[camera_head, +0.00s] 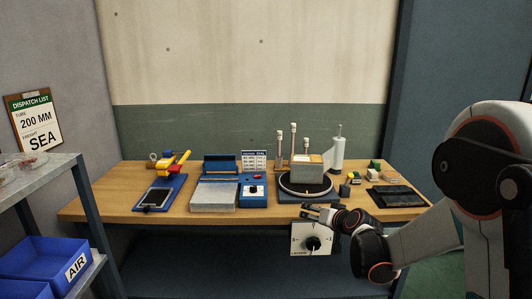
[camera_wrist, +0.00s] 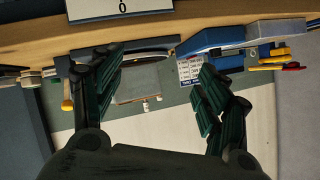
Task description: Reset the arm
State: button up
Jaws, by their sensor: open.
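My gripper (camera_head: 318,211) is at the front edge of the wooden bench, just above a white dial panel (camera_head: 300,243) with a black knob. The arm comes in from the right and is bent at the elbow. In the wrist view the two dark green fingers of my gripper (camera_wrist: 158,60) are spread apart with nothing between them. That view looks over the bench upside down, and the white panel (camera_wrist: 118,8) shows at its top edge. I cannot tell whether the fingers touch the panel or the bench.
A shelf with blue bins (camera_head: 30,262) stands left. The wall behind is bare.

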jog(key=s+r+g, duration=0.1)
jog(key=s+r, duration=0.2)
jog(key=s, duration=0.4)
jog(key=s+a+r+n+g+h, duration=0.1)
jog(key=s+r, duration=0.2)
jog(key=s, duration=0.3)
jog(key=s+r+g, duration=0.1)
jog(key=s+r, duration=0.2)
jog(key=s, duration=0.4)
jog(key=s+d+f+g+h, duration=0.1)
jog(key=s, duration=0.9)
jog(key=s+d+f+g+h, duration=0.1)
jog(key=s, duration=0.9)
jog(key=shift+s+d+f+n+h, duration=0.2)
jog(key=shift+d+n+h, duration=0.1)
jog(key=shift+d+h, duration=0.1)
